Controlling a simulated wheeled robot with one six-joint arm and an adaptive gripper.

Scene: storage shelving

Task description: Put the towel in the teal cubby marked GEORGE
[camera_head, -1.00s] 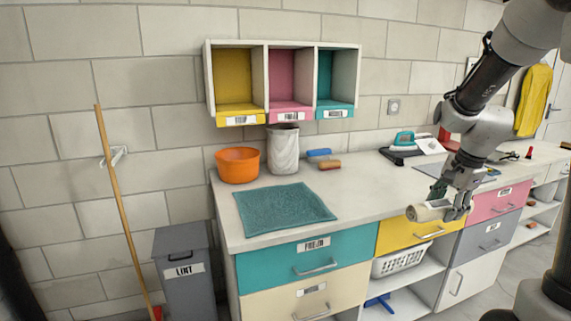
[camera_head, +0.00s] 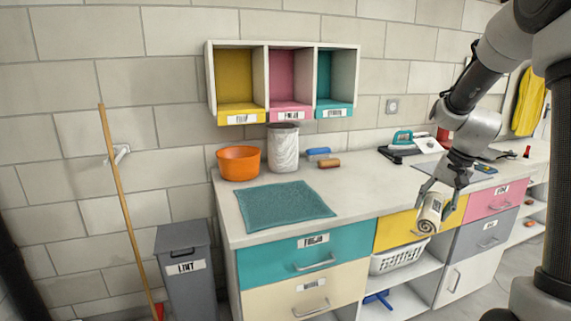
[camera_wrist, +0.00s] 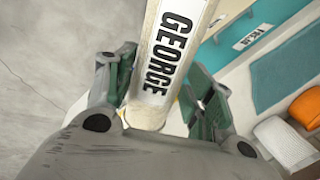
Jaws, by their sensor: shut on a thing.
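My gripper (camera_head: 437,191) is shut on a rolled cream towel (camera_head: 429,213) and holds it in front of the yellow drawer, near the counter's front edge. In the wrist view the towel (camera_wrist: 158,75) lies between my two fingers (camera_wrist: 160,92), and its white label reads GEORGE. The wall unit has three open cubbies: yellow (camera_head: 234,76), pink (camera_head: 285,78) and teal (camera_head: 330,78). The teal cubby is at the right and looks empty. The labels under the cubbies are too small to read surely.
The counter holds a teal mat (camera_head: 285,205), an orange bowl (camera_head: 239,162), a white bin (camera_head: 284,150), a blue and a brown brush (camera_head: 329,163), and an iron (camera_head: 402,138). A broom (camera_head: 125,205) and a grey LINT bin (camera_head: 186,266) stand left.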

